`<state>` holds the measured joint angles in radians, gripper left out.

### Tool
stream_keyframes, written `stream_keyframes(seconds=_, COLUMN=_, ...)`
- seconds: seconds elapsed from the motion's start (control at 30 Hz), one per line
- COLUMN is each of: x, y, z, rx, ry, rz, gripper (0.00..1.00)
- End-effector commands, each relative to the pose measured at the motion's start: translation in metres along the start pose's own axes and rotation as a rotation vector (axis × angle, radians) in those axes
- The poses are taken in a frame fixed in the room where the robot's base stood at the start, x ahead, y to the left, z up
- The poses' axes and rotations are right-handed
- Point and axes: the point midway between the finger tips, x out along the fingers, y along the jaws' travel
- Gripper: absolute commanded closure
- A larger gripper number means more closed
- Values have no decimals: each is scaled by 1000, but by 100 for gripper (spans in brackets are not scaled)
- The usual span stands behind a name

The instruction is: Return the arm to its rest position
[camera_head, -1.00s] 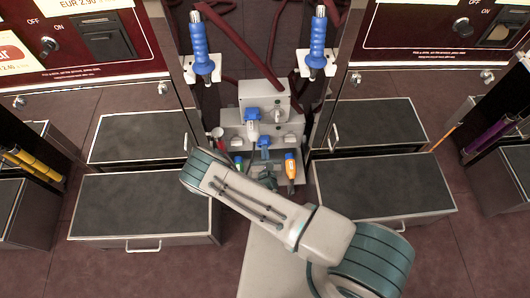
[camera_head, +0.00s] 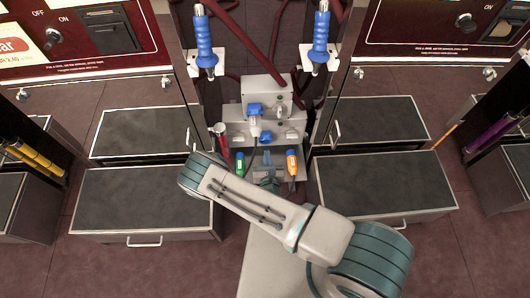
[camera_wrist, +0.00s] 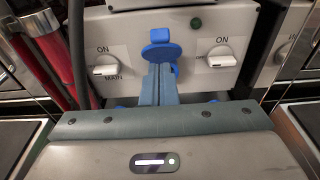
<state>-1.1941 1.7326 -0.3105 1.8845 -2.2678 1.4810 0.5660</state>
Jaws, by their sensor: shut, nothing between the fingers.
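My arm (camera_head: 260,205) reaches from the lower right toward the centre of the head view, bent over the middle unit. My gripper there is mostly hidden behind the arm link. In the wrist view my gripper (camera_wrist: 160,88) has its two blue-grey fingers pressed together, with nothing between them. The fingertips point at a blue round-topped part (camera_wrist: 161,48) on the grey panel; I cannot tell whether they touch it.
A grey control box (camera_head: 265,97) stands mid-scene. Blue-handled nozzles hang at left (camera_head: 204,40) and right (camera_head: 321,40). An orange-topped bottle (camera_head: 292,163) stands beside my arm. Dark-topped drawers flank it at left (camera_head: 145,200) and right (camera_head: 385,185). White knobs (camera_wrist: 221,57) sit on the panel.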

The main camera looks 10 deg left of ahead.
Motion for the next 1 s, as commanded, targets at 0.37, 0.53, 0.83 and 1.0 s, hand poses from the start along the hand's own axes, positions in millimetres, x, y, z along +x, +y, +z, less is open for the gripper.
stream_keyframes(seconds=0.37, x=-30, y=4, z=69, rx=1, ry=-2, rz=6, gripper=100)
stream_keyframes(seconds=0.53, x=-34, y=3, z=76, rx=1, ry=-1, rz=5, gripper=100)
stream_keyframes(seconds=0.83, x=-31, y=-1, z=86, rx=13, ry=-14, rz=-22, gripper=100)
stream_keyframes(seconds=1.0, x=-18, y=-24, z=141, rx=88, ry=-85, rz=-202, gripper=100)
